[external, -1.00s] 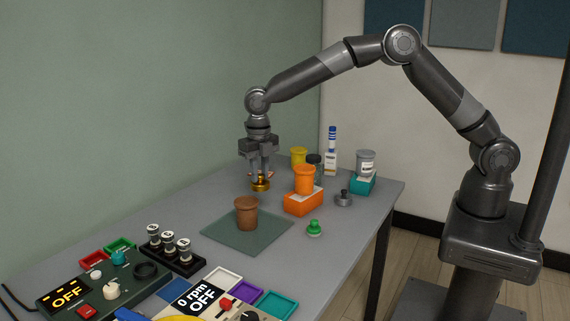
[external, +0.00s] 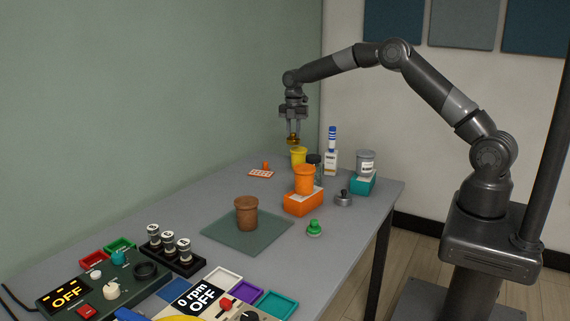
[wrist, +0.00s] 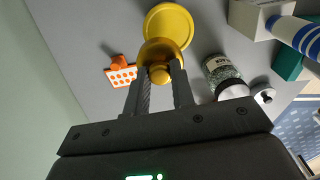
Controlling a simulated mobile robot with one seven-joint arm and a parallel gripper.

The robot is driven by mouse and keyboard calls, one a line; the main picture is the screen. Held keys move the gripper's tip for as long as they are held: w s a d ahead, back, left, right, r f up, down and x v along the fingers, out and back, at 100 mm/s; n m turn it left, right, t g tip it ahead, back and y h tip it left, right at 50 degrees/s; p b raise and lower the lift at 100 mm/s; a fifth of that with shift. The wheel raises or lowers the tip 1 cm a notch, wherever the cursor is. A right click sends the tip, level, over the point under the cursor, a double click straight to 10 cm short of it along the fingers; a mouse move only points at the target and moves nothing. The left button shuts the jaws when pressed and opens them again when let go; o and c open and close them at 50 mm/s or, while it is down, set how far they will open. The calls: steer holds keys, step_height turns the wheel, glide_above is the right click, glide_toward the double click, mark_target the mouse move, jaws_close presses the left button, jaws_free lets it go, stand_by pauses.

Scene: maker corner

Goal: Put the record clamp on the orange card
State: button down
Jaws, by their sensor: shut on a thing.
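My gripper (external: 293,134) is shut on a gold knob-topped piece, which I take to be the record clamp (external: 293,141), holding it in the air just above the yellow jar. In the wrist view the clamp (wrist: 158,50) sits between the fingertips, overlapping the yellow jar (wrist: 170,20) behind it.
An orange jar (external: 304,179) stands on an orange box (external: 303,204). A brown pot (external: 246,211) stands on a green mat. The table left of the card is clear.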

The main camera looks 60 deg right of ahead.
steer(key=w+a+f, duration=0.1)
steer(key=a+f, duration=0.1)
steer(key=a, duration=0.1)
steer(key=w+a+f, duration=0.2)
steer(key=a, duration=0.1)
steer(key=w+a+f, duration=0.2)
steer(key=a, duration=0.1)
steer(key=shift+w+a+f, duration=0.25)
steer(key=shift+a+f, duration=0.15)
steer(key=shift+f, duration=2)
steer(key=shift+f, duration=0.1)
steer(key=c, duration=1.2)
jaws_free()
steer(key=shift+f, duration=0.1)
steer(key=shift+c, duration=0.2)
